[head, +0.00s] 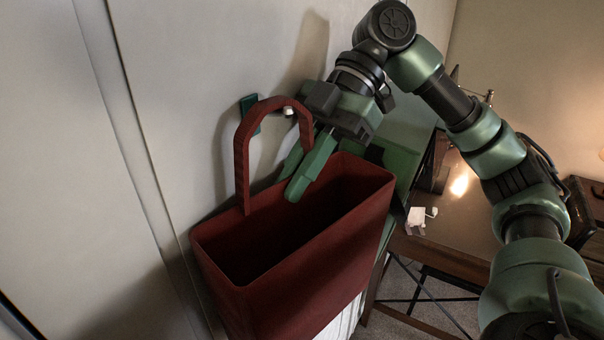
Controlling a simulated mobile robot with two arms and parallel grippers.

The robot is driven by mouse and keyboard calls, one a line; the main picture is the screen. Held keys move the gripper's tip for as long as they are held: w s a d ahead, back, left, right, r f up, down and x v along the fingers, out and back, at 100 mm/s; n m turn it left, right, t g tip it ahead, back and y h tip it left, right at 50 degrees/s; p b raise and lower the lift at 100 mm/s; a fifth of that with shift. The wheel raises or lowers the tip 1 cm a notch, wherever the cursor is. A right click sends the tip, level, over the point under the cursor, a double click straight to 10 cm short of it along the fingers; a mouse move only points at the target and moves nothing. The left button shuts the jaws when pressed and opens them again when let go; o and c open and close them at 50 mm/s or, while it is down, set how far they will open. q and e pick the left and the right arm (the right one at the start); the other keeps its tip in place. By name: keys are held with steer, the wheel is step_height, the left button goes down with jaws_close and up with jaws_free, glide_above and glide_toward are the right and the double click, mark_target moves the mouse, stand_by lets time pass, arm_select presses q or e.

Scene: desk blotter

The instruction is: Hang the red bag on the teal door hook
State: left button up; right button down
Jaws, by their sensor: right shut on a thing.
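The red bag (300,293) is upright and open at the top, close to the pale door. Its red handle (241,165) arches above the opening. The teal door hook (249,107) shows as a teal plate on the door, partly hidden behind the top of the handle. A small whitish tip (289,111) shows just inside the arch. I cannot tell whether the handle rests on the hook. My right gripper (305,170) is shut on the right side of the bag's handle, above the bag's opening. My left gripper is not in view.
The pale door (170,100) fills the left and back. A brown desk (455,225) stands at the right, with a small white object (416,218) near its edge. A green surface (402,160) lies behind the bag. My right arm spans the right side.

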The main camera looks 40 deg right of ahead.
steer(key=shift+f, duration=0.2)
steer(key=c, duration=1.5)
jaws_free()
steer(key=shift+o, duration=0.2)
steer(key=b+v, duration=0.1)
steer(key=v, duration=0.7)
steer(key=shift+r, duration=0.1)
